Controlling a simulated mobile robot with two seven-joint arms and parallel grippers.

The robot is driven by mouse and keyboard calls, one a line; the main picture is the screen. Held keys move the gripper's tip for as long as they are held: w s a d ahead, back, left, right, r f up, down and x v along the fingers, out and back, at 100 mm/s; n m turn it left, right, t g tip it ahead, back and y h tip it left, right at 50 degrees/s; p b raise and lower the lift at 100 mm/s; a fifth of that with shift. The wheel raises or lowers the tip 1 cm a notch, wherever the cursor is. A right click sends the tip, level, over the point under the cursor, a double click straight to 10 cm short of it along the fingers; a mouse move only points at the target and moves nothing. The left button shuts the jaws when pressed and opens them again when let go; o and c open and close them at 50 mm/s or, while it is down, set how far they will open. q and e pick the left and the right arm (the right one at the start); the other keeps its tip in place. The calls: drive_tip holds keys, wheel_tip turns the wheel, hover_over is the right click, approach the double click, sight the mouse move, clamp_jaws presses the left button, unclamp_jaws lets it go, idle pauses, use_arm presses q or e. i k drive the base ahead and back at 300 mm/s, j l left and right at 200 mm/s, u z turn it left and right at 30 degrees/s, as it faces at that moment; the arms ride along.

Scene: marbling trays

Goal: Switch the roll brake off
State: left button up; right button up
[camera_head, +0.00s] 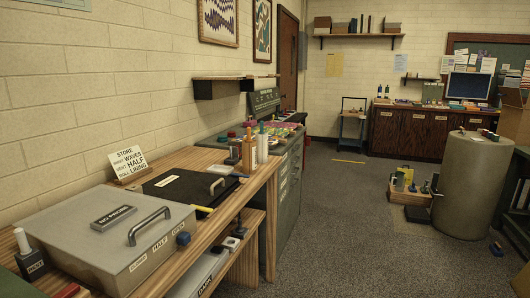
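Neither of my grippers shows in the head view. I cannot pick out a switch clearly marked as the roll brake. A large grey upright roll or drum (463,185) stands on the floor at the right, with a few small items on its top. A dark block with a small upright part (430,188) stands at its left side; it is too small to tell what it is. A small blue object (496,249) lies on the floor at the roll's right front. The roll's far side is hidden.
A wooden bench (220,226) runs along the left wall, holding a grey lidded box (105,235), a black tray (182,188) and a white sign (128,161). A wooden crate (405,196) sits left of the roll. The grey carpet (345,240) between bench and roll is clear.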

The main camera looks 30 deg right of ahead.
sight(236, 149)
drive_tip(key=l+u, duration=0.45)
drive_tip(key=l, duration=3.5)
